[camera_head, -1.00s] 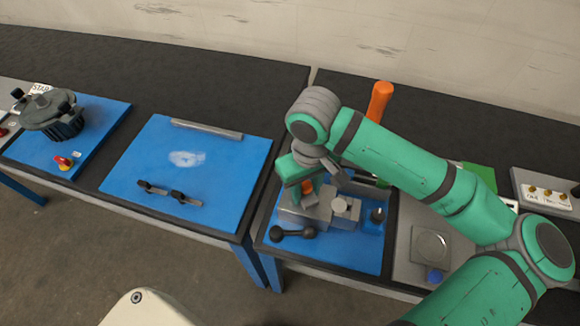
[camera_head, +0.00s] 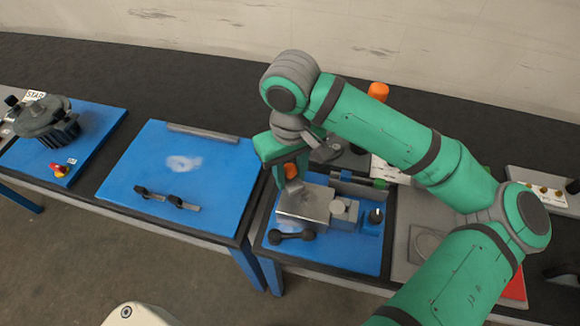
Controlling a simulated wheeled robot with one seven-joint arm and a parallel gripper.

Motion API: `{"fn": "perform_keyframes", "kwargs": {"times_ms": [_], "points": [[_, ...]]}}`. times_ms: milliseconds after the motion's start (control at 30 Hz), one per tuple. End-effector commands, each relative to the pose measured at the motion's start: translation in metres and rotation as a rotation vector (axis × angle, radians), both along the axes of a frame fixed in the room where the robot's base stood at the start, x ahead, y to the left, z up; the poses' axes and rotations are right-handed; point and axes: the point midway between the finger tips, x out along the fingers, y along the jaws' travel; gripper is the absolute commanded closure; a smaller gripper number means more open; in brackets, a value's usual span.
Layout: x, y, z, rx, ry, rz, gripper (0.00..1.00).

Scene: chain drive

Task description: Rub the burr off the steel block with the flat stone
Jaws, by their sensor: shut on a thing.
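The steel block (camera_head: 303,204) sits in a grey vise-like fixture on the blue plate at the front of the right bench. Its top face is bright and bare; I cannot make out a burr. My gripper (camera_head: 291,178) points down at the block's back left edge. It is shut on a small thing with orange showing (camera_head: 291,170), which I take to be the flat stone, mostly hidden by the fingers. I cannot tell whether it touches the block.
A black-knobbed handle (camera_head: 291,237) sticks out in front of the fixture. A blue part with a black knob (camera_head: 375,216) stands to its right. An orange handle (camera_head: 378,91) rises behind my arm. The left blue board (camera_head: 215,190) is mostly clear.

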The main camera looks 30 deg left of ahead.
Motion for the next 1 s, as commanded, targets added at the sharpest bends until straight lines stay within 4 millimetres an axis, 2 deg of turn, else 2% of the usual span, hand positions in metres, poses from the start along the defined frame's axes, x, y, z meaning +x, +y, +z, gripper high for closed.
{"fn": "perform_keyframes", "kwargs": {"times_ms": [100, 300, 1000], "points": [[0.000, 0.002, 0.011, 0.000, -0.002, 0.005, 0.94], [-0.003, 0.007, 0.022, 0.001, -0.001, 0.017, 0.94], [-0.001, 0.002, 0.022, 0.000, 0.000, 0.005, 0.94]]}}
